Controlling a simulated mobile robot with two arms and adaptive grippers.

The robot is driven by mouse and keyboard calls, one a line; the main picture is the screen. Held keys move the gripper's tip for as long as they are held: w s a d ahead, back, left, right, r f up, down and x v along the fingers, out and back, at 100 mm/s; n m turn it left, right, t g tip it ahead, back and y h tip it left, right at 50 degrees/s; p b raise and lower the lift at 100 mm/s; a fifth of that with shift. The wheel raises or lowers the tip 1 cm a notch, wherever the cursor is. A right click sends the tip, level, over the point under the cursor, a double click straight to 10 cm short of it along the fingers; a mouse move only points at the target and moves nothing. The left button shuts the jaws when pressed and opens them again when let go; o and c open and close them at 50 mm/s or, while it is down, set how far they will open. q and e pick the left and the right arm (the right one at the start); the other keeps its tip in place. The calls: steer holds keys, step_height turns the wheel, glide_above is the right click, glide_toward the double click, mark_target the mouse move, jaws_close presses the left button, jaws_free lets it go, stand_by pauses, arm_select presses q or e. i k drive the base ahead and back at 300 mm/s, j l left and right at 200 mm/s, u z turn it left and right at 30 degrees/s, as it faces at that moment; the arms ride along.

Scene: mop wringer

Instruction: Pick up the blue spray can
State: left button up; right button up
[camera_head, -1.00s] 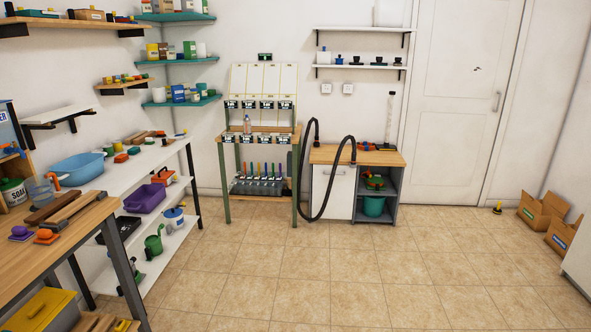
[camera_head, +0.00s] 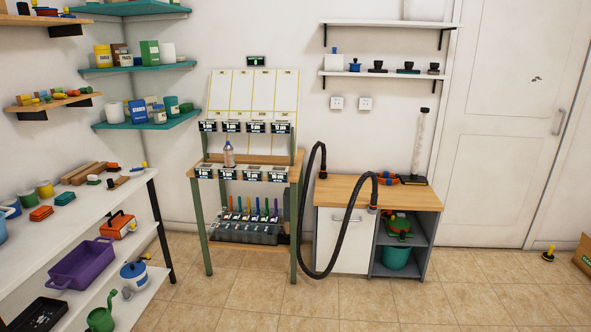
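A small can (camera_head: 228,155), pale with bluish and reddish marks, stands upright on the middle shelf of a green-legged wooden rack (camera_head: 196,172) against the back wall. It is too small to tell for sure that it is the blue spray can. It stands toward the left of the rack, behind a row of dark labelled units. Neither of my grippers is in view.
White shelves (camera_head: 70,205) with a purple basin (camera_head: 82,266) stand at left. A wooden-topped cabinet (camera_head: 340,190) with a black hose (camera_head: 348,232) stands right of the rack. The tiled floor (camera_head: 280,308) ahead is clear.

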mark_target(228, 150)
steer(key=i, duration=2.15)
